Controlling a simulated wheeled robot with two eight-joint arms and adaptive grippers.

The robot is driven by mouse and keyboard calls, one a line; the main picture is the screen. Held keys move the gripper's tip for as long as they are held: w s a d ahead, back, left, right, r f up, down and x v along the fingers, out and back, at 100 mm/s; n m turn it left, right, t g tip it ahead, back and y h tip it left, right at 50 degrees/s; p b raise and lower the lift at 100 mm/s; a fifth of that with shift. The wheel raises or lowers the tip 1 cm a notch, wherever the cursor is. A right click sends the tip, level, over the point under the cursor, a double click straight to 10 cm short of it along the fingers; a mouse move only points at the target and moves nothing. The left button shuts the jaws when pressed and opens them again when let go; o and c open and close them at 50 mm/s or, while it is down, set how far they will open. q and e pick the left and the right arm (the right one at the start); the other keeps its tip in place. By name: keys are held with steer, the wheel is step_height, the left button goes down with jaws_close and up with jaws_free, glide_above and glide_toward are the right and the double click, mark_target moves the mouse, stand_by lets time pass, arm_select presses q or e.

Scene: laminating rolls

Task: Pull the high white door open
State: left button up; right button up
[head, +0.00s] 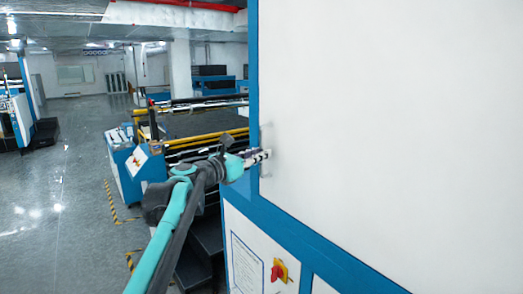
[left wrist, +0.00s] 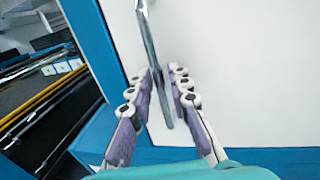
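The high white door (head: 390,110) fills the right side of the head view and sits in a blue frame; it looks closed. The door (left wrist: 250,80) also fills the right of the left wrist view. Its upright metal handle (left wrist: 149,38) is near the door's left edge; in the head view the handle (head: 265,136) is partly hidden by my gripper. My left gripper (head: 264,155) is at the handle. In the left wrist view its fingers (left wrist: 163,78) stand on both sides of the bar, apart, with small gaps visible. My right gripper is not in view.
Below the door is a blue-edged panel (head: 255,250) with a red and yellow switch (head: 279,271). A machine with dark rollers and yellow bars (head: 205,138) stands left of the door. Open grey floor (head: 60,200) lies farther left.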

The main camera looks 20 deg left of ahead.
arm_select(q)
steer(key=shift+w+d, duration=0.1)
steer(key=shift+w, duration=0.3)
jaws_close()
steer(key=shift+s, duration=0.1)
